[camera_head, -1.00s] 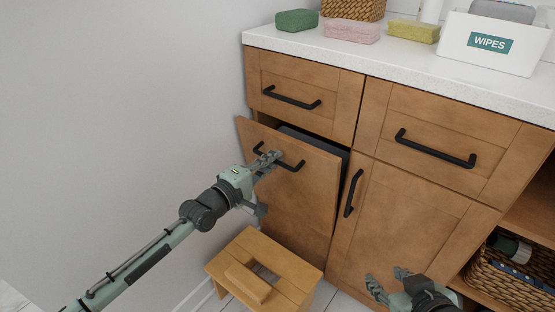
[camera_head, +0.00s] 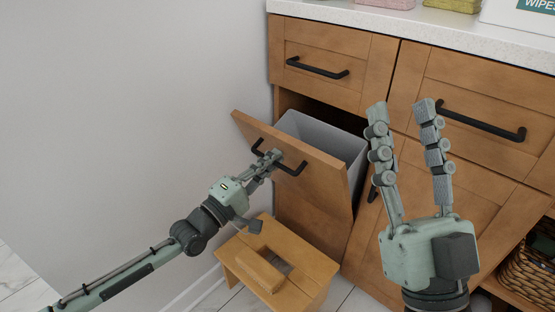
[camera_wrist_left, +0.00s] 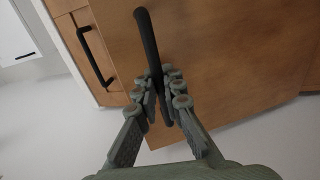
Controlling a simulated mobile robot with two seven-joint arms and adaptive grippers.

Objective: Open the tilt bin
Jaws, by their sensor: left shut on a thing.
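The tilt bin (camera_head: 300,172) is a wooden front tipped outward at the top, left of the lower cabinet door. A grey bin liner (camera_head: 325,140) shows behind it, and its inside is partly visible. My left gripper (camera_head: 272,160) is shut on the black bar handle (camera_head: 291,169) of the tilt front. In the left wrist view the fingers (camera_wrist_left: 162,98) close around the handle (camera_wrist_left: 149,45). My right gripper (camera_head: 403,108) is raised in front of the right-hand cabinet, fingers apart and pointing up, holding nothing.
A wooden step stool (camera_head: 272,270) stands on the floor just below the tilted front, close under my left wrist. A grey wall (camera_head: 130,100) bounds the left. A closed drawer (camera_head: 330,50) is above the bin. A wicker basket (camera_head: 530,268) sits at the right.

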